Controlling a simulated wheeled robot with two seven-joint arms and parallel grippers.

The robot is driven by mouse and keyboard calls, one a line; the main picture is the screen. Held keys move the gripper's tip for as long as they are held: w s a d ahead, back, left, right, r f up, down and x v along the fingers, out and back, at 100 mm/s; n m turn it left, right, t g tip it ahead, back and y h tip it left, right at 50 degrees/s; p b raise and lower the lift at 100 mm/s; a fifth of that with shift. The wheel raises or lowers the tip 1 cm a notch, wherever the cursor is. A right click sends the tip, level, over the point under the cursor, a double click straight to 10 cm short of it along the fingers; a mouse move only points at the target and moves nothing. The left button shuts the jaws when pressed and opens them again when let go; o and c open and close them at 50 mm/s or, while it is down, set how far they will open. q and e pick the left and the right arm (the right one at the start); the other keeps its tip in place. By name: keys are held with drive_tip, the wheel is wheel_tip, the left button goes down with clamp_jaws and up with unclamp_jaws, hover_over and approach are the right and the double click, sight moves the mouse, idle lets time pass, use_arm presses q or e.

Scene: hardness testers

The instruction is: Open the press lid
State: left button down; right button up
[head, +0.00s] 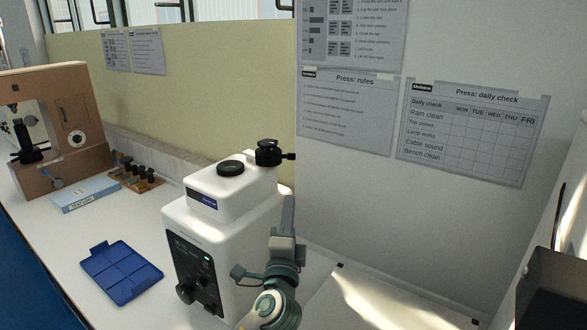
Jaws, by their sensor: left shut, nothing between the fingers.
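The white press (215,220) stands on the bench at the centre, with a dark control panel (196,272) on its front. A round black cap (230,168) sits on its top, and a black clamp-like knob (268,152) with a short side bolt rises at the back right. The lid on top looks down. My left gripper (289,203) is shut and empty, pointing up close to the press's right side, below the black knob. I cannot tell whether it touches the press. It hides part of that side. My right gripper is not in view.
A blue compartment tray (122,272) lies left of the press. Behind it are a blue box (86,193), a wooden rack (136,178) with dark pieces, and a brown tester (65,125). A grey wall panel (400,215) with posters stands close behind the press. A dark box (553,290) is at lower right.

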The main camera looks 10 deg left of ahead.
use_arm(q)
drive_tip(key=p, duration=0.5)
approach(294, 159)
drive_tip(key=x, duration=0.5)
drive_tip(key=shift+w+a, duration=0.15)
drive_tip(key=shift+w, duration=0.55)
use_arm(e)
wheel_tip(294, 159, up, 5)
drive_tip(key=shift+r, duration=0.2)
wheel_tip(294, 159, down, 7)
drive_tip(key=b, duration=0.7)
use_arm(q)
drive_tip(key=w+d+n+g+y+b, duration=0.1)
drive_tip(key=w+n+y+b, duration=0.2)
drive_tip(key=w+y, duration=0.2)
drive_tip(key=shift+w+d+g, duration=0.3)
drive_tip(key=shift+w, duration=0.25)
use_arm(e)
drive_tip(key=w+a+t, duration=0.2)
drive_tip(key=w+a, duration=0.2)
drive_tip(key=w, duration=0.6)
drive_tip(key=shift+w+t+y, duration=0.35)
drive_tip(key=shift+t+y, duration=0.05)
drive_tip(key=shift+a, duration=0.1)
